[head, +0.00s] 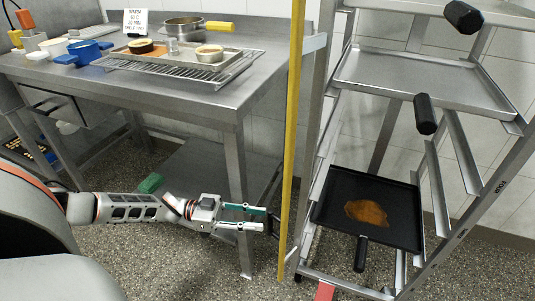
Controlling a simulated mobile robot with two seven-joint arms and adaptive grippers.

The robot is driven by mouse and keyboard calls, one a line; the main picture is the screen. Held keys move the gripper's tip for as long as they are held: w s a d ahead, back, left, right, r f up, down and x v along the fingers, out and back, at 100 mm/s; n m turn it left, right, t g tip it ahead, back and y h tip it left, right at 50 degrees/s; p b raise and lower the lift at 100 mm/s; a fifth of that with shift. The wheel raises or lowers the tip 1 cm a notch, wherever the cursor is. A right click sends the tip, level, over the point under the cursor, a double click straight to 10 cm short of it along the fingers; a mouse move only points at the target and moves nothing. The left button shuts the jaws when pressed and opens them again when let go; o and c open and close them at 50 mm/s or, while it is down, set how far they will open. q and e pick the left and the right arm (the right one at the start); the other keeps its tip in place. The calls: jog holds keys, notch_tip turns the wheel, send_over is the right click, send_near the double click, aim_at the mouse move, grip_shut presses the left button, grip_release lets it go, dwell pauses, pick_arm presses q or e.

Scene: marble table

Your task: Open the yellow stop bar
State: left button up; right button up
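The yellow stop bar (291,150) is a long, thin, near-vertical bar along the left front side of the metal rack (312,130). It runs from the top of the head view down almost to the floor. My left gripper (267,218) reaches in from the left at about the height of the rack's lower tray. Its two fingers are apart, with nothing seen between them, and their tips are just left of the bar. I cannot tell whether they touch it. My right gripper is not in view.
The rack holds a black pan (395,222) with a brown patch, a metal tray (430,82) and other black handles. A steel table (155,95) with pots and a wire rack stands left; its front leg (238,190) is close behind my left arm. Speckled floor is clear in front.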

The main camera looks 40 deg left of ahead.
pick_arm(q)
jog(key=v, duration=0.7)
jog(key=shift+a, duration=0.15)
jog(key=shift+s, duration=0.1)
